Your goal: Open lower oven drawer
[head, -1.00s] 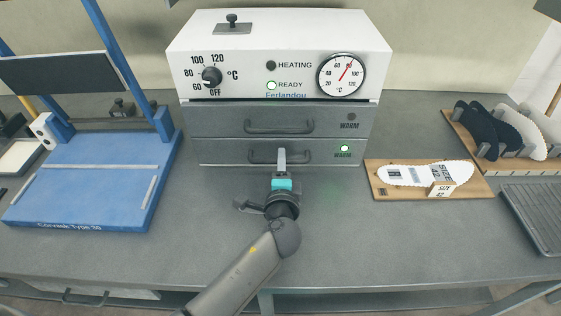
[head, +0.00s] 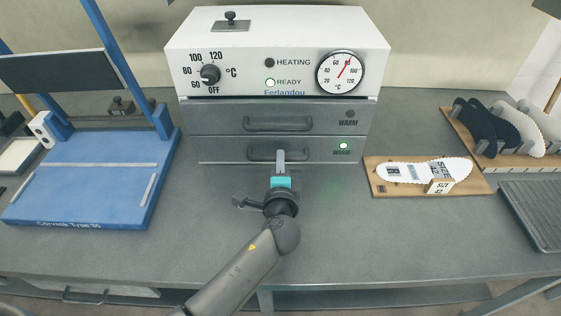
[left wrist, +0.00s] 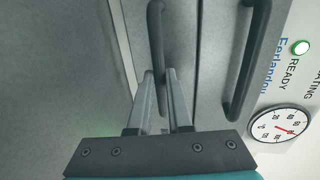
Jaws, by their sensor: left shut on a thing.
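The white and grey oven (head: 275,75) stands at the back of the table with two drawers, one above the other. The lower oven drawer (head: 225,151) has a dark bar handle (left wrist: 155,30) and a lit green lamp. My left gripper (head: 280,153) is at the middle of this handle. In the left wrist view its two fingers (left wrist: 162,78) lie on either side of the bar, shut on it. The drawer looks closed or nearly so; a small gap is hard to tell. My right gripper is in neither view.
The upper drawer (head: 225,119) looks closed. A blue press (head: 90,185) stands at the left. A board with a white insole (head: 410,171), an insole rack (head: 500,160) and a grey tray (head: 535,215) are at the right. The table in front of the oven is clear except for my arm.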

